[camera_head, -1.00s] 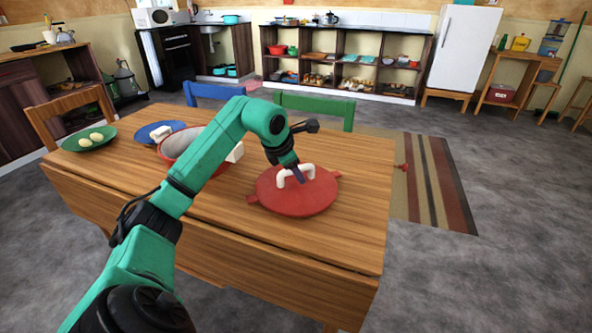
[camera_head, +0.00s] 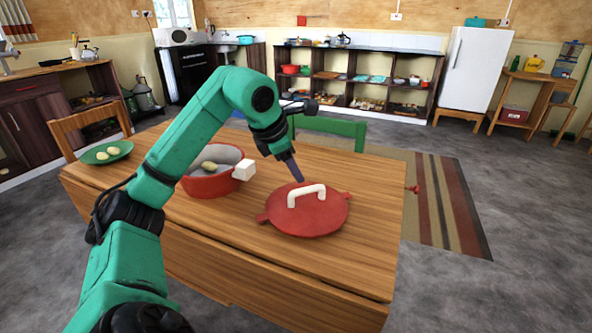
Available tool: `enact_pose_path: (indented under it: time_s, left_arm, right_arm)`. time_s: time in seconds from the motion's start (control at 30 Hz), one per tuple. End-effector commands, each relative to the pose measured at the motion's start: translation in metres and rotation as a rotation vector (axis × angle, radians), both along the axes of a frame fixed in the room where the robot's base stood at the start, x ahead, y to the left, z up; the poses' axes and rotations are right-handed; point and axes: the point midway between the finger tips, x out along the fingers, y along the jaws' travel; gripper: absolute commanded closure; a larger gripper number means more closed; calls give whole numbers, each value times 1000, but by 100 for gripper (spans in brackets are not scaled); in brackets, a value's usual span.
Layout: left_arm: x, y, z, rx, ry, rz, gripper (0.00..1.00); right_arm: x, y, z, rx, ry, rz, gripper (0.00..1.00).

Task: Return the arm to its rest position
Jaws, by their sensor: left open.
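My left arm comes in from the lower left, and its gripper (camera_head: 294,172) hangs above the wooden table. It is open and empty, just behind and above the white handle of the red lid (camera_head: 318,221), apart from it. The lid lies flat on the table near its right end. My right gripper is not in view.
A red pot (camera_head: 212,184) with a white handle and a pale round item inside stands behind my left forearm. A green plate (camera_head: 92,155) with pale round items is at the table's left end. The table's front right (camera_head: 355,262) is bare. Chairs stand behind and left.

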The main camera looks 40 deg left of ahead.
Motion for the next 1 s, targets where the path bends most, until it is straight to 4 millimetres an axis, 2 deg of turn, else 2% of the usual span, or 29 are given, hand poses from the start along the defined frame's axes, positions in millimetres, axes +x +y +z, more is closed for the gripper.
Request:
enact_pose_path:
  time_s: [0.23,0.4,0.47,0.6,0.7,1.0]
  left_arm:
    - [0,0,0,0,0,0,46]
    - [0,0,2,1,0,0,46]
    - [0,0,10,1,0,0,46]
    - [0,0,44,0,-1,0,46]
    - [0,0,62,1,0,0,46]
    - [0,0,98,1,0,0,46]
  right_arm:
    - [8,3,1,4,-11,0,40]
    - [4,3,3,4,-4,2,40]
    - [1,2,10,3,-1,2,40]
    - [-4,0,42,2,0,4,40]
    - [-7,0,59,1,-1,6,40]
    - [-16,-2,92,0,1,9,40]
